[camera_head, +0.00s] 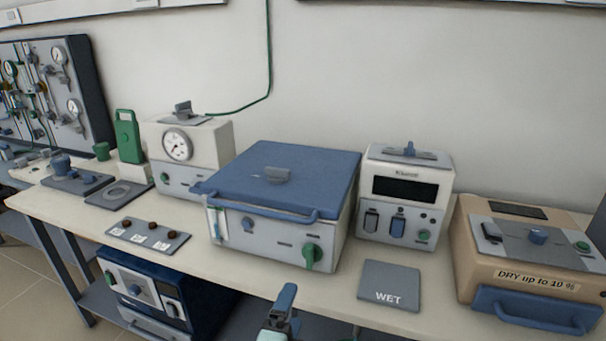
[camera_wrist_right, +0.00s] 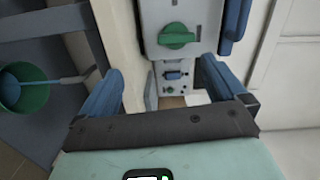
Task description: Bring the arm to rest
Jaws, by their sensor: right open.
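My right gripper (camera_head: 284,304) shows at the bottom middle of the head view, in front of the table's front edge and below the blue-lidded furnace (camera_head: 290,172). In the right wrist view its two blue fingers (camera_wrist_right: 162,90) stand wide apart with nothing held between them. A light unit with a green knob (camera_wrist_right: 178,36) lies beyond the fingers in that view. My left gripper is not in view.
The bench (camera_head: 70,205) carries a gauge unit (camera_head: 206,143), a display unit (camera_head: 404,185), a grey WET plate (camera_head: 389,287) and a beige DRY box (camera_head: 520,262). A dark blue unit (camera_head: 140,285) stands below. A green bowl (camera_wrist_right: 25,88) shows at the wrist view's left.

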